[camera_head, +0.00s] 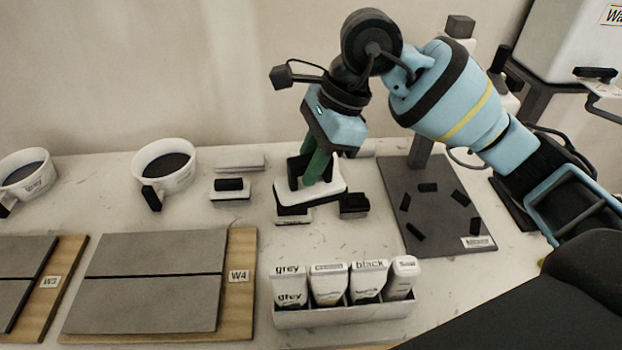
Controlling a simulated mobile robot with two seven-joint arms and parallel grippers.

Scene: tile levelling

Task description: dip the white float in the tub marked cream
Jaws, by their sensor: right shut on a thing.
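My right gripper (318,163) has green fingers shut on the dark handle of a float with a white plate, the white float (327,190). The float is right over a dark block and a small labelled stand; whether it touches them I cannot tell. A white tub (181,180) with dark contents and a black handle stands left of it; its label is too small to read. Another such tub (40,183) at the far left has a label that seems to read grey. No tub clearly reads cream. My left gripper is not in view.
A smaller block with a black grip (229,195) sits between tub and float. Tile boards W4 (240,300) and W3 (62,285) lie in front. A rack (340,316) holds several tubes, some marked grey and black. A dark mat (437,205) with black pieces lies right.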

